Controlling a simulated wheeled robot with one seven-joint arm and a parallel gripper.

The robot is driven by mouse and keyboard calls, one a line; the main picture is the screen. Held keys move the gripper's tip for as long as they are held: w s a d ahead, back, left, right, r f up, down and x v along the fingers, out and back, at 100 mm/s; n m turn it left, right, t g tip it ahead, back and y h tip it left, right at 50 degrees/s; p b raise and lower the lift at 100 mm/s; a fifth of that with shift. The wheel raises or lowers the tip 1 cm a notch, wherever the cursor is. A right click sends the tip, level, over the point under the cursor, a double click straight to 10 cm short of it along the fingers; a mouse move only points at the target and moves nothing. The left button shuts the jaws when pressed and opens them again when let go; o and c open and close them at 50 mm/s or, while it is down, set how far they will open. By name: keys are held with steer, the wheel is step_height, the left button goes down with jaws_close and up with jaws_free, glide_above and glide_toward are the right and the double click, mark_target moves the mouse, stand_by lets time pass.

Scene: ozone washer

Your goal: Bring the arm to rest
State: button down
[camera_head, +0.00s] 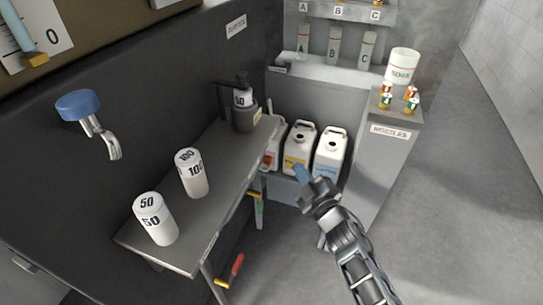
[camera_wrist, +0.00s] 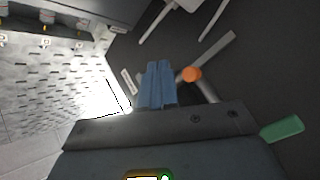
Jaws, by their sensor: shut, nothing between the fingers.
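My gripper (camera_head: 302,174) shows near the middle of the head view, at the end of my arm, which reaches up from the bottom right. Its blue fingertips appear in front of the white jugs, and I cannot tell how far apart they are from them. In the wrist view the blue fingers (camera_wrist: 157,86) are together with nothing between them.
A grey table (camera_head: 218,190) to the left holds a white 50 container (camera_head: 155,222), a white 100 container (camera_head: 192,176) and a dark dispenser (camera_head: 244,112). White jugs (camera_head: 330,153) stand behind my gripper. A grey cabinet (camera_head: 378,170) is at right; open floor (camera_head: 440,220) lies beyond.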

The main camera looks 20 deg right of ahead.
steer(key=shift+s+d, duration=0.2)
steer(key=shift+d, duration=0.1)
steer(key=s+a+r+m+g+h+p, duration=0.1)
steer(key=s+r+m+p, duration=0.2)
steer(key=s, duration=1.2)
steer(key=s+r+m+h+p, duration=0.1)
steer(key=s+r+m+p, duration=0.2)
steer(key=s, duration=1.2)
steer(key=s+r+m+g+p, duration=0.2)
steer(key=s+r+m+p, duration=0.3)
steer(key=s+r, duration=1.3)
step_height(320, 180, up, 2)
steer(key=shift+g+h, duration=0.3)
steer(key=shift+g, duration=0.1)
steer(key=shift+a+f, duration=0.1)
